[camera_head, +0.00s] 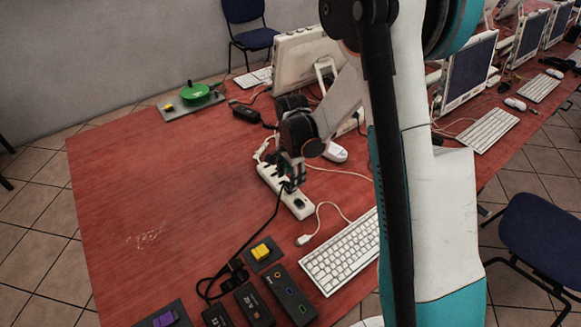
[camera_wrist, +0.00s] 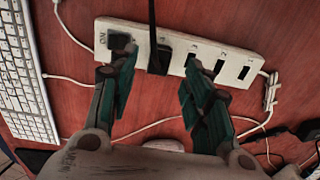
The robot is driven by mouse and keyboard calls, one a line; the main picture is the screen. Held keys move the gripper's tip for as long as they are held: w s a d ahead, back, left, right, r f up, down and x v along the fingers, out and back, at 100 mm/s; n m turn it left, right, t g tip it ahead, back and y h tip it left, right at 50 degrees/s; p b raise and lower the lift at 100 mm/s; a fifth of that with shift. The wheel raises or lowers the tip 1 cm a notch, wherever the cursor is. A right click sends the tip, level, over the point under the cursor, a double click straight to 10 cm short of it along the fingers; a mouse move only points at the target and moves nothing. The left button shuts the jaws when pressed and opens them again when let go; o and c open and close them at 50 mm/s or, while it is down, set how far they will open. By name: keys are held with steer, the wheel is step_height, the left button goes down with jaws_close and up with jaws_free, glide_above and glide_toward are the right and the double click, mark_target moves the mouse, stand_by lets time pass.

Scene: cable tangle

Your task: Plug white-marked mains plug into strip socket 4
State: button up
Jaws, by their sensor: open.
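The white power strip (camera_head: 298,207) lies on the red table below my gripper (camera_head: 291,180); it also shows in the wrist view (camera_wrist: 238,72). A black plug (camera_wrist: 157,60) stands at the socket beside the strip's switch (camera_wrist: 120,41), with its black cable leading up out of the wrist view. I cannot make out a white mark on it, nor how deep it sits. My gripper (camera_wrist: 158,76) is open, its two green-padded fingers on either side of the plug and apart from it. The other sockets, toward the right of the wrist view, look empty.
A white keyboard (camera_head: 341,250) lies right of the strip, with a white cable (camera_head: 318,222) between them. Black boxes (camera_head: 293,292) and a yellow block (camera_head: 261,251) are at the front. A green round object (camera_head: 196,93) is at the back left. The table's left half is clear.

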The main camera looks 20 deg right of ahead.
steer(key=shift+f+b, duration=0.45)
steer(key=shift+f, duration=1.55)
jaws_close()
